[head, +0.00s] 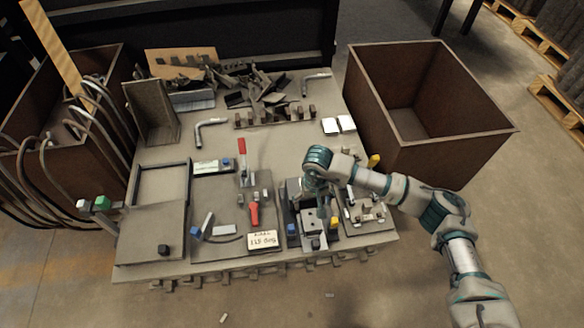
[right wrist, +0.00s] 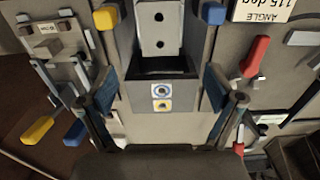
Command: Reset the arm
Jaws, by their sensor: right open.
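My right arm (head: 440,212) comes in from the right, and its right gripper (head: 320,208) points down over the fixture block (head: 293,222) at the table's front right. In the right wrist view, the right gripper (right wrist: 165,100) is open, with its fingers apart on either side of a dark block. A grey plate with two holes (right wrist: 159,28) stands on the block's far side, and a small white-and-yellow label (right wrist: 162,98) shows between the fingers. I see nothing held. Contact with the block cannot be told. My left gripper is not in view.
A brown bin (head: 440,150) stands at the right, another bin (head: 55,165) with hoses at the left.

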